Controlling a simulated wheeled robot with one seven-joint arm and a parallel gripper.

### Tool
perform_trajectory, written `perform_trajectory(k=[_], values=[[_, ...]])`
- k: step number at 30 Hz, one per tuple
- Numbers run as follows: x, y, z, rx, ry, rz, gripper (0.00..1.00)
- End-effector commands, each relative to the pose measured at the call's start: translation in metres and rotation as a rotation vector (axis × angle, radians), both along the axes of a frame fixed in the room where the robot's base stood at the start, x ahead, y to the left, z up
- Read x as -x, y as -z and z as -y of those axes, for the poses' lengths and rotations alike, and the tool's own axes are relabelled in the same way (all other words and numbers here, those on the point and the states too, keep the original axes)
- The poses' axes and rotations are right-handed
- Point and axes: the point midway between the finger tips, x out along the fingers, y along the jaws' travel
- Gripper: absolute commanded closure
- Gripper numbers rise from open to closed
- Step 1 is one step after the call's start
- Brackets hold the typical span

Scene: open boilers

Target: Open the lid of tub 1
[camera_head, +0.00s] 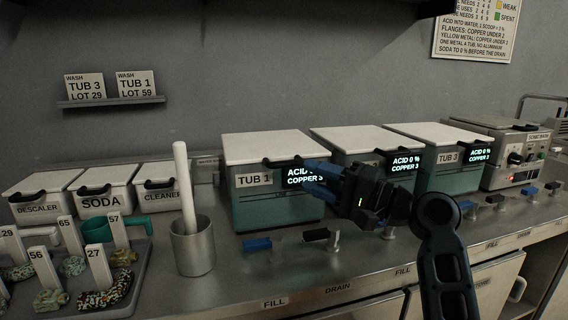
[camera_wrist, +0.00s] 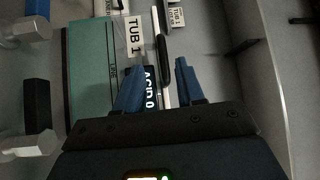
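Tub 1 (camera_head: 277,208) is a teal and grey box on the bench with a white lid (camera_head: 268,147), which lies shut. A black handle (camera_head: 282,162) sticks out at the lid's front edge. My gripper (camera_head: 305,175) is in front of the tub's upper right front, partly covering its display (camera_head: 293,171). In the wrist view, turned sideways, my gripper (camera_wrist: 161,60) has its two blue fingers apart with nothing held. The dark handle (camera_wrist: 163,48) shows between and just past the fingertips; I cannot tell whether they touch it.
Two more lidded tubs stand to the right, tub 3 (camera_head: 446,177) among them. A steel pot (camera_head: 193,248) with a white rod stands at the left front. Blue and black valve levers (camera_head: 257,244) line the bench front. A wall shelf (camera_head: 110,102) holds two cards.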

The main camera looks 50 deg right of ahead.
Motion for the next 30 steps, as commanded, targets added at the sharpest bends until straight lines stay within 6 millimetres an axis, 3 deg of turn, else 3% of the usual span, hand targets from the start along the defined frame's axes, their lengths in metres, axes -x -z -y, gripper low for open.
perform_trajectory(k=[5,18,30], values=[[-0.011,-0.006,-0.001,-0.003,-0.010,0.004,0.62],[-0.069,-0.013,-0.013,-0.001,-0.008,0.003,0.62],[-0.075,-0.013,-0.014,-0.001,-0.006,0.003,0.64]])
